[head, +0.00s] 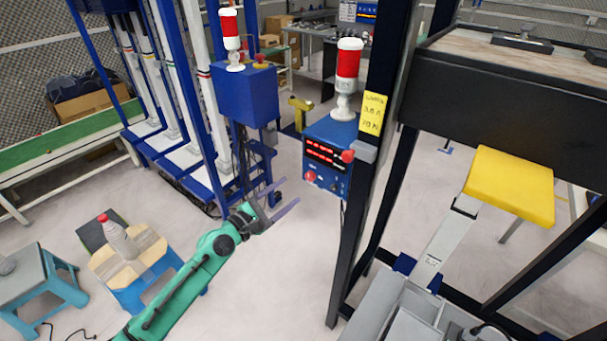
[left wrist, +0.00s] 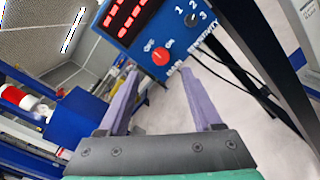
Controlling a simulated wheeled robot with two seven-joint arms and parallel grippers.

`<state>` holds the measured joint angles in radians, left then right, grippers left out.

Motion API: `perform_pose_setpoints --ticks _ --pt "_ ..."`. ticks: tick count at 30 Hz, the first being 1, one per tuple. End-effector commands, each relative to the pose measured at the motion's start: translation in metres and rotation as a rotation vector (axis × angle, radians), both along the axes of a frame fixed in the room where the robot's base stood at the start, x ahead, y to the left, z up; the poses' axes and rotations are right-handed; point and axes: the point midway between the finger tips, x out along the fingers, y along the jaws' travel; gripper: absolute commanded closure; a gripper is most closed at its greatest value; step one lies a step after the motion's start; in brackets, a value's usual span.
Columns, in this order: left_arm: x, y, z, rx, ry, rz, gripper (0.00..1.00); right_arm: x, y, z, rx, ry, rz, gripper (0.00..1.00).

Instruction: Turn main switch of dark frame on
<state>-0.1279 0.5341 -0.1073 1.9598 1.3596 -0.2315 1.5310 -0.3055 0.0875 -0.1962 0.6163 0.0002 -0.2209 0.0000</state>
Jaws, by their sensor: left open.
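The dark frame (head: 375,150) stands right of centre in the head view, with a blue control box (head: 322,134) on its left post. The box has red lit displays and a red round switch (head: 310,176) low on its face. In the left wrist view this red switch (left wrist: 160,56) appears just beyond the fingertips, beside small white lettering. I cannot tell its position from the lettering. My left gripper (head: 291,192) is open and empty, its purple fingers (left wrist: 154,66) pointing toward the box, apparently short of it. My right gripper is not in view.
A red mushroom button (head: 348,156) sticks out on the box's right side. A red-and-white beacon (head: 348,75) tops it. A second blue box (head: 248,95) with a beacon stands left. A yellow pad (head: 510,187) is at right. Cables hang beside the post in the wrist view.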

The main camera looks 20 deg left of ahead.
Motion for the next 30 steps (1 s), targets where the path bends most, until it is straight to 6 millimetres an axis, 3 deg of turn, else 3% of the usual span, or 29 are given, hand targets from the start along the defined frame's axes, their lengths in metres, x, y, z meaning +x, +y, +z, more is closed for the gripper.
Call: perform_pose_setpoints --ticks 3,9,18,19,21,24,30 --pt "0.029 -0.014 0.004 -0.003 -0.002 0.0 0.34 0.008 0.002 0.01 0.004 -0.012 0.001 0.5" --pt "0.06 -0.03 0.0 0.0 -0.001 -0.001 0.34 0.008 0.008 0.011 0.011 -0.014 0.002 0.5" --pt "0.065 -0.033 -0.001 0.002 0.0 -0.001 0.34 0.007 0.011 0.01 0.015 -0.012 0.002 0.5" --pt "0.065 -0.033 -0.001 0.002 0.0 -0.001 0.41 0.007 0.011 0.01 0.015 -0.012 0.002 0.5" --pt "0.064 -0.033 -0.001 0.002 0.0 -0.001 0.68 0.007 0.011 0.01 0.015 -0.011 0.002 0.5" --pt "0.064 -0.033 -0.001 0.002 0.0 -0.001 1.0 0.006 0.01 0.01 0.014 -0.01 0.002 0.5" --pt "0.064 -0.033 -0.001 0.008 -0.001 -0.001 1.0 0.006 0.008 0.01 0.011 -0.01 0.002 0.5"
